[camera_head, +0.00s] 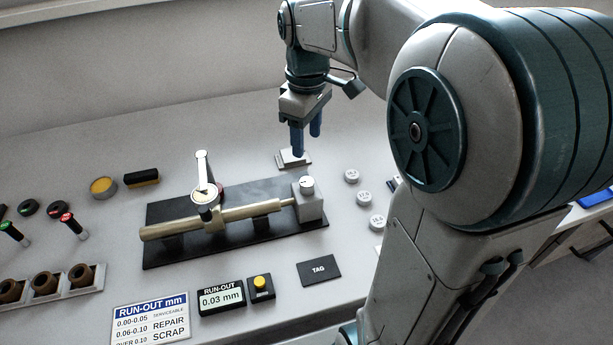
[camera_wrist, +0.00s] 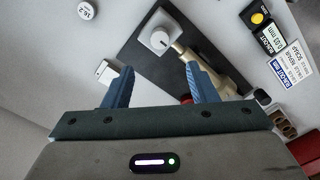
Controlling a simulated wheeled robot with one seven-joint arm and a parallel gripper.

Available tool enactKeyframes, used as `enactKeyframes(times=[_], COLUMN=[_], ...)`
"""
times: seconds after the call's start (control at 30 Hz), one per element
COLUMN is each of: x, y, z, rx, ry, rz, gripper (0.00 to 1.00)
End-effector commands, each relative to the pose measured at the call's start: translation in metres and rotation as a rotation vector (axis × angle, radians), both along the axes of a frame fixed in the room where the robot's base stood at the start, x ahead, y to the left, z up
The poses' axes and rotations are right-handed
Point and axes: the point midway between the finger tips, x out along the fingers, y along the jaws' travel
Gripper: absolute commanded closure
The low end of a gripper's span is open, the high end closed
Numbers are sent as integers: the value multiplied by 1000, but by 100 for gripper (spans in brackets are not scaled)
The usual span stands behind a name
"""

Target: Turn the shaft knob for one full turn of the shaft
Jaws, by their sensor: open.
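The shaft knob (camera_head: 307,184) is a white round knob with a dark mark, on a grey block at the right end of a black fixture plate (camera_head: 166,253). It also shows in the wrist view (camera_wrist: 158,41), ahead of my fingers. A brass-coloured shaft (camera_head: 230,216) lies across the fixture to the left of the block. My gripper (camera_head: 307,146) points down with blue fingers, above and behind the knob and apart from it. In the wrist view my gripper (camera_wrist: 159,67) is open with nothing between its fingers.
A dial gauge (camera_head: 205,194) stands over the shaft. A small pale block (camera_head: 293,159) lies behind the knob, below my fingers. Round white labelled pieces (camera_head: 362,198) lie to the right. In front are a 0.03 mm run-out display (camera_head: 222,298), a yellow button (camera_head: 261,283) and a TAG plate (camera_head: 319,270).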

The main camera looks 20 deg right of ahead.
Motion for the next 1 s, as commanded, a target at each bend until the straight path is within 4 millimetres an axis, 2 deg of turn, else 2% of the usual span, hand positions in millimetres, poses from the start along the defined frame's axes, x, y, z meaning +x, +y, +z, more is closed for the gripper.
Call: enactKeyframes(times=[0.3, 0.5, 0.7, 1.0], x=[-1, -1, 0, 0], y=[0, 0, 0, 0], z=[-69, -102, -118, -120], rx=[0, -1, 0, -1], ry=[6, 5, 1, 1], rz=[-2, -3, -3, -3], gripper=[48, 48, 48, 48])
